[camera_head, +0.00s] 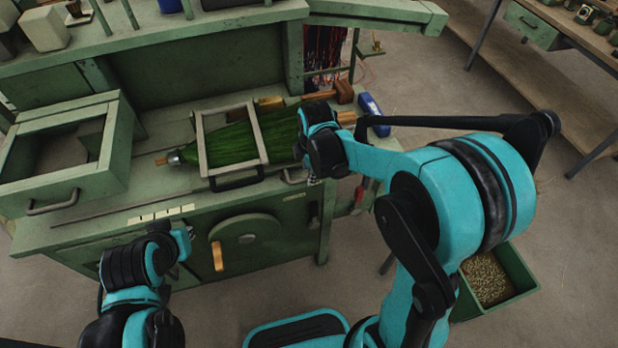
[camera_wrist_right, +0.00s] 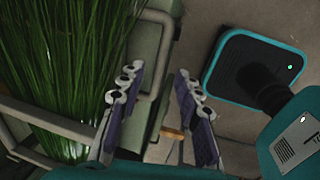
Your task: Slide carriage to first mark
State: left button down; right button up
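The carriage (camera_head: 203,150) is a pale rectangular frame around a bundle of green bristles (camera_head: 280,132) on the bench, with a dark handle (camera_head: 237,182) at its front. Small pale label marks (camera_head: 160,214) sit on the bench's front edge, left of the carriage. My right gripper (camera_head: 313,180) is at the bench's front edge, right of the carriage, mostly hidden by its wrist. In the right wrist view my right gripper (camera_wrist_right: 158,105) is open and empty, with bristles (camera_wrist_right: 60,60) to its left. My left gripper (camera_head: 186,244) is in front of the bench, below the marks; its fingers are unclear.
A green open-topped box (camera_head: 115,150) stands on the bench left of the carriage. A wooden mallet (camera_head: 343,92) and a blue object (camera_head: 372,112) lie at the right end. A wheel with an orange handle (camera_head: 217,255) is on the bench front. A bin (camera_head: 518,268) stands on the floor.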

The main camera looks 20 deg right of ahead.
jog(key=shift+w+f+b, duration=0.15)
jog(key=shift+f+b, duration=0.05)
jog(key=shift+f, duration=0.6)
jog(key=shift+w+f+b, duration=0.15)
jog(key=shift+f+b, duration=0.05)
jog(key=shift+f, duration=0.55)
grip_shut()
jog(key=a, duration=2)
jog(key=s+a, duration=0.1)
jog(key=a, duration=1)
jog(key=shift+s, duration=0.1)
